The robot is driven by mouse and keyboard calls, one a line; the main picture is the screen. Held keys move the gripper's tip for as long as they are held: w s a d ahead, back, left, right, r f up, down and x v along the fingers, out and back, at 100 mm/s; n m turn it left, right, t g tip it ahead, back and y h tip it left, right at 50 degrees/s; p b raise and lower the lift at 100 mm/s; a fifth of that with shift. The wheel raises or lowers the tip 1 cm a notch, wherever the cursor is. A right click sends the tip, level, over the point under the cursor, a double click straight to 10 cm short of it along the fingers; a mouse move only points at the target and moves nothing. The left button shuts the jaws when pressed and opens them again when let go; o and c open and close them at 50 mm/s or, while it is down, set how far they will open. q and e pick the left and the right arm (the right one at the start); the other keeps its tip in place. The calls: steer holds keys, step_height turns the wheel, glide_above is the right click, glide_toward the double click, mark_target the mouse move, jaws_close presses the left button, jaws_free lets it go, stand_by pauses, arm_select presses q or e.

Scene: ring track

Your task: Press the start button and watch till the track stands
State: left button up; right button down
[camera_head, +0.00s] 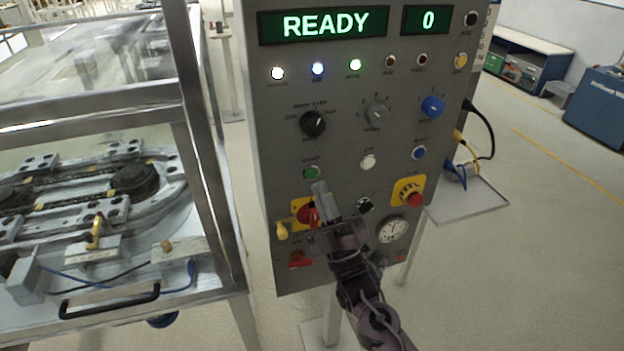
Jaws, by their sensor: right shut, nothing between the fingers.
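The control panel (290,130) stands upright in front of me, with a display (325,24) reading READY and a second display (428,19) reading 0. The green button (311,172), probably the start button, is on its left side; its label is too blurred to read. My right gripper (319,188) is shut and empty, its tips just below the green button. I cannot tell whether they touch it. The ring track (95,190) lies inside the framed enclosure at the left; I cannot tell whether it moves. My left gripper is out of view.
A red emergency-type button (414,199) on a yellow plate sits right of my gripper. Another red knob (306,213) is partly hidden beside my fingers. The enclosure's metal post (200,140) stands close left of the panel. The floor at the right is mostly clear.

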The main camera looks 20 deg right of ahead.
mark_target(311, 173)
steer(key=shift+w, duration=0.75)
steer(key=shift+w+b, duration=0.1)
steer(key=shift+b, duration=0.2)
stand_by(1.3)
steer(key=shift+w, duration=0.3)
